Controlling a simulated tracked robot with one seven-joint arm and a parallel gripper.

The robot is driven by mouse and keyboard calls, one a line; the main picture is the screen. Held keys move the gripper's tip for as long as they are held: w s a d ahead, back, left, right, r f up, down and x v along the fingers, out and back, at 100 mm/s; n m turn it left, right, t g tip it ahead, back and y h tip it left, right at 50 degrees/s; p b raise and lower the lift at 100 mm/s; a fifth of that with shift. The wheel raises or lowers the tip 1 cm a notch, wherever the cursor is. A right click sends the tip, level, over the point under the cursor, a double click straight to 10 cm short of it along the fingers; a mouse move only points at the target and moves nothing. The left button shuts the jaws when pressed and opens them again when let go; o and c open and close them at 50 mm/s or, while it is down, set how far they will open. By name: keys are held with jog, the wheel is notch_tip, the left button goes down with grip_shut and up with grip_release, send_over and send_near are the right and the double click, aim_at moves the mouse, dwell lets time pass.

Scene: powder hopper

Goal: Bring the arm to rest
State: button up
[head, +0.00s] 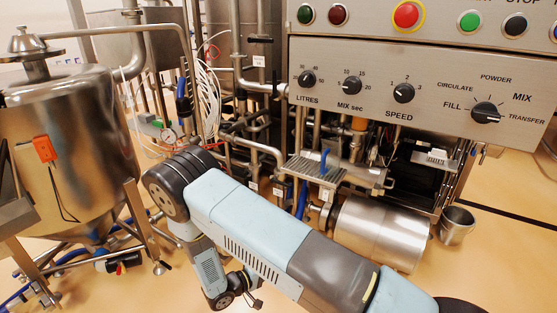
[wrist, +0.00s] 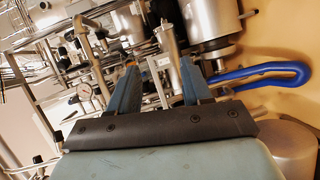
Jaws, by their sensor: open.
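My arm (head: 270,235) reaches from the lower right of the head view up to a dark elbow joint at the centre left, then bends down. My gripper shows in the wrist view (wrist: 153,85), with its two blue fingers spread apart and no object between them. Behind the fingers are metal pipes and fittings; I cannot tell how far off they are. In the head view the wrist hangs low beside the elbow, and the fingertips there are too small to make out.
A control panel (head: 430,90) with knobs and buttons stands at the upper right. A steel tank (head: 70,150) is at the left. A steel motor drum (head: 380,232) and a small metal cup (head: 456,224) are at the right. A blue hose (wrist: 265,72) curves beside my gripper's view.

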jog(key=d+r+m+g+y, duration=0.25)
jog(key=d+r, duration=0.25)
jog(key=r, duration=0.6)
jog(key=d+r+m+g+y, duration=0.1)
jog(key=d+r+g, duration=0.35)
jog(key=r, duration=0.55)
jog(key=d+r+m+g+y, duration=0.15)
jog(key=d+r, duration=0.35)
jog(key=r, duration=0.6)
jog(key=s+d+r+t+y, duration=0.2)
jog(key=s+d+r+y, duration=0.2)
jog(key=s+r, duration=0.6)
jog(key=s+d+r+m+t+y, duration=0.1)
jog(key=s+d+r+y, duration=0.3)
jog(key=s+r, duration=0.6)
jog(key=shift+d+r+t, duration=0.15)
jog(key=shift+d+t, duration=0.7)
jog(key=shift+d, duration=0.55)
jog(key=shift+s, duration=0.1)
